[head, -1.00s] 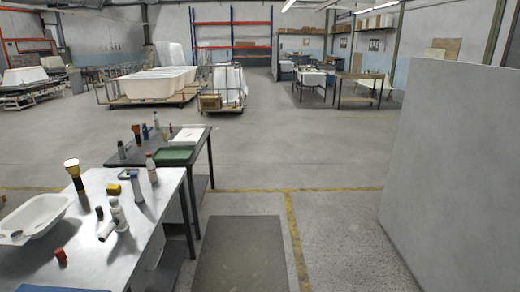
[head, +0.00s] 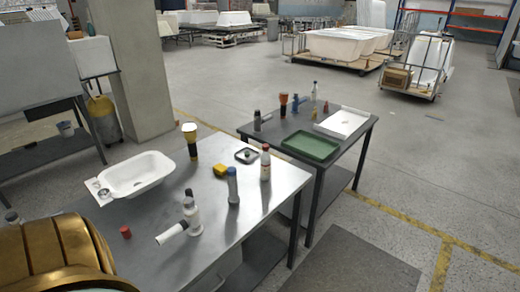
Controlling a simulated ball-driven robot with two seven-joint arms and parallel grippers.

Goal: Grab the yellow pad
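The yellow pad (head: 220,171), a small block with a dark part at its left end, lies on the near metal table (head: 262,219), around the table's middle. It stands apart from the things around it. Neither of my grippers is in view. A gold, ribbed rounded part at the bottom left corner seems to be mine and hides the table's near left corner.
Around the pad are a small dark tray (head: 247,156), a red-capped bottle (head: 265,163), a grey bottle (head: 233,186), a yellow-black torch (head: 191,142) and a white basin (head: 136,174). A second table holds a green tray (head: 310,146). Floor at right is free.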

